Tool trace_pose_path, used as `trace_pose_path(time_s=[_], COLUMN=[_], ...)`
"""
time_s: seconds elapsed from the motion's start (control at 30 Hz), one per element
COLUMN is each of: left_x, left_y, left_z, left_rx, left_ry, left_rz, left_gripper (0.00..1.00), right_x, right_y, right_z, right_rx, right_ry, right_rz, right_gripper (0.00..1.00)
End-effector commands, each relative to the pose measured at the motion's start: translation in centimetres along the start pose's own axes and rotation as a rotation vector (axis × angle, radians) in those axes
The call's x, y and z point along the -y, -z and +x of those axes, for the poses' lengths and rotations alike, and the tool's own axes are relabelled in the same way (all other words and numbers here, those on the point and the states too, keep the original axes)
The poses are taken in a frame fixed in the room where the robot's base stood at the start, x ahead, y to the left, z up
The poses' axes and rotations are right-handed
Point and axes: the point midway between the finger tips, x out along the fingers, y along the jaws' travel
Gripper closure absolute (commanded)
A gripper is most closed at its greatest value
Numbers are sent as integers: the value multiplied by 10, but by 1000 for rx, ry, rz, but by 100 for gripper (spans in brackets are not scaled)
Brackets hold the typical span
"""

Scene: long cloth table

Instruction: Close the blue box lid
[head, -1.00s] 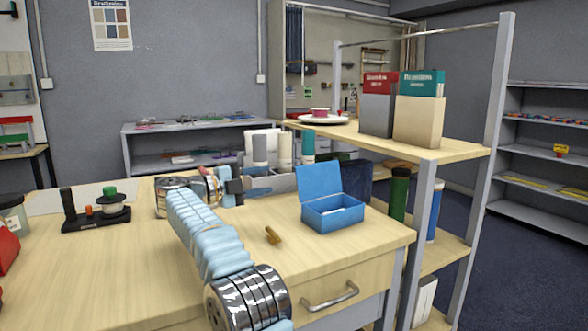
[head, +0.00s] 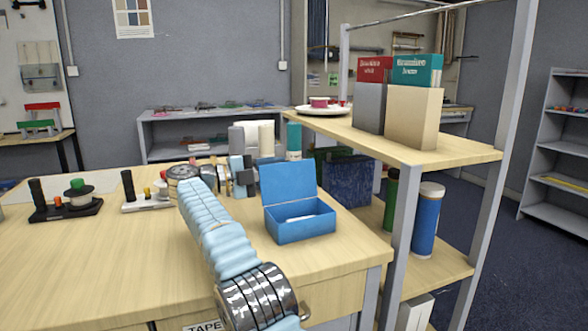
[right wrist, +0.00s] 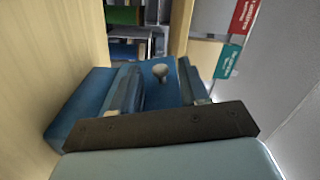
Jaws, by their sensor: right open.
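The blue box (head: 301,224) stands at the right end of the wooden table, with its blue lid (head: 289,182) standing up, open, at its back edge. Something pale lies inside. My right gripper (head: 245,176) is open and just left of the raised lid, with a small gap in the head view. In the right wrist view, its two fingers (right wrist: 160,92) are apart in front of blue surfaces of the box (right wrist: 78,105). A pale knob (right wrist: 160,73) shows between the fingers. I cannot tell whether a finger touches the box. My left gripper is not seen.
A wooden shelf (head: 420,150) with binders stands right of the box. A blue bottle (head: 427,220) is on its lower level. White and teal bottles (head: 294,140) stand behind the gripper. Black stands (head: 66,205) sit at the left.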

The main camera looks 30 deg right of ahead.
Motion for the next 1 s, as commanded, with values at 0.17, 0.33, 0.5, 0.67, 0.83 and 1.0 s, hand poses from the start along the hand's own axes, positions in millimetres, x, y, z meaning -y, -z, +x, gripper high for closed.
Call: trace_pose_path(time_s=[0.17,0.33,0.5,0.67,0.83,1.0], left_x=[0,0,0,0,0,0], left_y=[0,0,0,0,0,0], left_z=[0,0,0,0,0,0], left_rx=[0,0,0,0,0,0], left_ry=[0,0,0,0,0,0], left_rz=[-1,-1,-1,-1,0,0], left_gripper=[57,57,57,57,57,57], right_x=[0,0,0,0,0,0], right_y=[0,0,0,0,0,0], right_z=[-3,-3,-3,-3,-3,-2], right_rx=[1,1,1,1,1,1], right_ry=[0,0,0,0,0,0], right_rz=[0,0,0,0,0,2], right_gripper=[56,56,76,100,100,100])
